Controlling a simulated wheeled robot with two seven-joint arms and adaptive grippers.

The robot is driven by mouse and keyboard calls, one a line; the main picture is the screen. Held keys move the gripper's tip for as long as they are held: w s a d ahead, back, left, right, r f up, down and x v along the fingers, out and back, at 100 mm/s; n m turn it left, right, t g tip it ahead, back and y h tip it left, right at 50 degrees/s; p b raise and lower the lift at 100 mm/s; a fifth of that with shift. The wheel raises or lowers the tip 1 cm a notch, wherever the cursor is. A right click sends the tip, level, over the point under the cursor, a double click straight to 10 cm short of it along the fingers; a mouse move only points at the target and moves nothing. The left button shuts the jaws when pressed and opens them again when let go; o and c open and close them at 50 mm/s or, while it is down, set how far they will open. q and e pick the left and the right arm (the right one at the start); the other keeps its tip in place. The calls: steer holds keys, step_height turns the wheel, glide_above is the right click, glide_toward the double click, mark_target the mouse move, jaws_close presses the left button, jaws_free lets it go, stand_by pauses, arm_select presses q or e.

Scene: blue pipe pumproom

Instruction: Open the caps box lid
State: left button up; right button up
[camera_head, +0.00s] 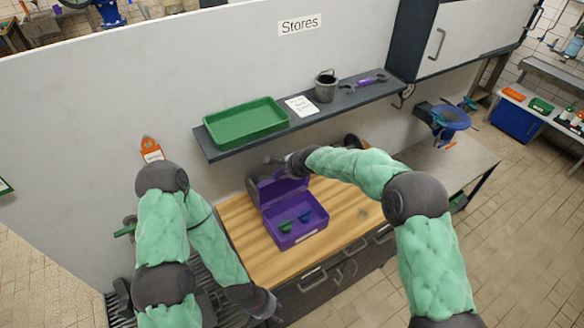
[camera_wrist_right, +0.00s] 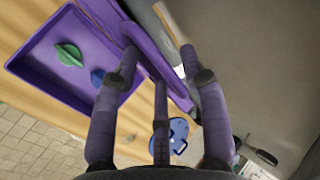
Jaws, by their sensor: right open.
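The purple caps box (camera_head: 305,238) sits on the wooden counter top with its inside exposed. Its lid (camera_head: 280,188) stands raised at the back of the box. A green cap (camera_head: 286,226) and a blue cap (camera_head: 305,215) lie inside; the box also shows in the right wrist view (camera_wrist_right: 25,70). My right gripper (camera_head: 272,163) is behind and above the raised lid, with its fingers (camera_wrist_right: 158,60) spread beside the purple edge; contact is unclear. My left gripper (camera_head: 270,312) hangs low in front of the drawers, away from the box; its fingers are too small to read.
A shelf (camera_head: 350,101) above the counter holds a green tray (camera_head: 246,122), a grey bucket (camera_head: 326,86) and a purple tool (camera_head: 365,82). The wooden counter (camera_head: 350,212) is clear right of the box. A blue-and-white round thing (camera_wrist_right: 178,137) shows in the right wrist view.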

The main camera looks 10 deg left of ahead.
steer(key=v, duration=1.1)
steer(key=shift+r, duration=0.25)
steer(key=shift+s, duration=0.15)
